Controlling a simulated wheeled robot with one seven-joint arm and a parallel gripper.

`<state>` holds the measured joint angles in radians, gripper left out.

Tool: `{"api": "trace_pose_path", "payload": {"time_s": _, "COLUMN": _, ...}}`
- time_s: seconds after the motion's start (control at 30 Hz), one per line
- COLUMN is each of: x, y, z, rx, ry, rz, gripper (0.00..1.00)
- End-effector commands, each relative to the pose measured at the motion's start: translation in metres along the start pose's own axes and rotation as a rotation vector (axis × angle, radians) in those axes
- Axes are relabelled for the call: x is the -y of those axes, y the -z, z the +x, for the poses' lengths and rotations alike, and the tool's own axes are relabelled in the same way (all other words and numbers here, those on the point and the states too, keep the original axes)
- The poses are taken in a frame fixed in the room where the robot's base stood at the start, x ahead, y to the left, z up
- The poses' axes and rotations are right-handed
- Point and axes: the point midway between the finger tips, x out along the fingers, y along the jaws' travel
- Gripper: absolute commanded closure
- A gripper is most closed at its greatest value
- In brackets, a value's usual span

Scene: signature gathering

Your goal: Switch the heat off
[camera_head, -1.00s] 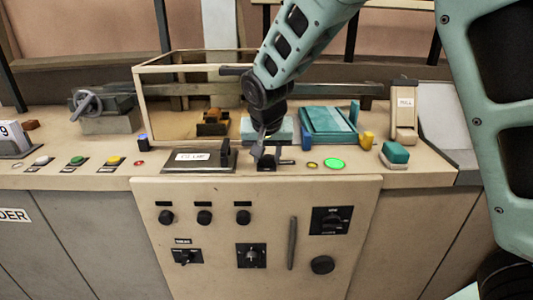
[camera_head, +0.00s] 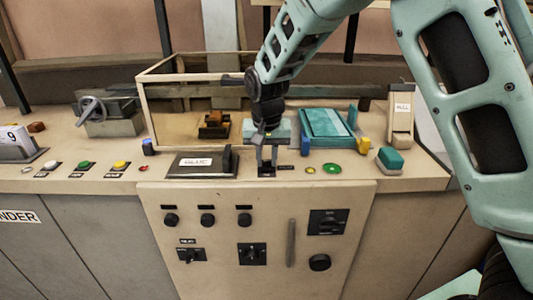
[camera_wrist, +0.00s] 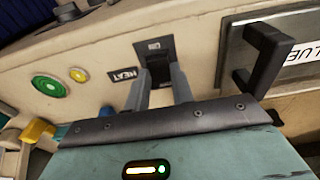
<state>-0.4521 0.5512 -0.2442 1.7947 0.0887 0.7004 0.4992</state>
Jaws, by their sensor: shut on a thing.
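The heat switch is a small black rocker or lever (camera_wrist: 157,64) on a dark plate, with a label reading HEAT (camera_wrist: 122,73) beside it in the wrist view. In the head view its black base (camera_head: 266,171) sits at the console's front edge, right of the glue lid. My gripper (camera_head: 267,157) points down over it. In the wrist view its two grey fingers (camera_wrist: 160,85) are shut on the switch and hide part of it. I cannot tell the switch's exact position. A green round lamp or button (camera_head: 332,168) to the right looks dark green; it also shows in the wrist view (camera_wrist: 48,86).
A GLUE lid (camera_head: 195,164) with a black handle lies just left of the gripper. A small yellow button (camera_head: 310,170) and a teal-topped block (camera_head: 390,159) are to the right. A framed enclosure (camera_head: 148,116) and teal tray (camera_head: 325,123) stand behind. The lower front panel carries several knobs.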

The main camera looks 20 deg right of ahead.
Motion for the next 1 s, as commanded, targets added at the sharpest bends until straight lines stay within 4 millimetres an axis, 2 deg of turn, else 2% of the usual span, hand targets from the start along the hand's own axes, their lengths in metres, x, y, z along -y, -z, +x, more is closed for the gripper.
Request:
{"api": "trace_pose_path", "payload": {"time_s": 0.17, "x": 0.0, "y": 0.001, "z": -0.001, "rx": -0.003, "ry": 0.001, "rz": 0.0, "gripper": 0.99}}
{"api": "trace_pose_path", "payload": {"time_s": 0.2, "x": 0.0, "y": 0.001, "z": -0.001, "rx": -0.003, "ry": 0.001, "rz": 0.0, "gripper": 0.65}}
{"api": "trace_pose_path", "payload": {"time_s": 0.23, "x": 0.0, "y": 0.001, "z": -0.001, "rx": -0.003, "ry": 0.001, "rz": 0.0, "gripper": 0.57}}
{"api": "trace_pose_path", "payload": {"time_s": 0.27, "x": 0.0, "y": 0.001, "z": -0.001, "rx": -0.003, "ry": 0.001, "rz": 0.0, "gripper": 0.55}}
{"api": "trace_pose_path", "payload": {"time_s": 0.53, "x": 0.0, "y": 0.0, "z": -0.001, "rx": -0.003, "ry": 0.001, "rz": 0.0, "gripper": 0.55}}
{"api": "trace_pose_path", "payload": {"time_s": 0.67, "x": 0.001, "y": 0.001, "z": -0.009, "rx": -0.005, "ry": 0.003, "rz": 0.0, "gripper": 0.55}}
{"api": "trace_pose_path", "payload": {"time_s": 0.77, "x": 0.001, "y": 0.001, "z": -0.025, "rx": -0.007, "ry": 0.004, "rz": 0.0, "gripper": 0.55}}
{"api": "trace_pose_path", "payload": {"time_s": 1.0, "x": 0.001, "y": 0.001, "z": -0.08, "rx": -0.008, "ry": 0.005, "rz": 0.0, "gripper": 0.55}}
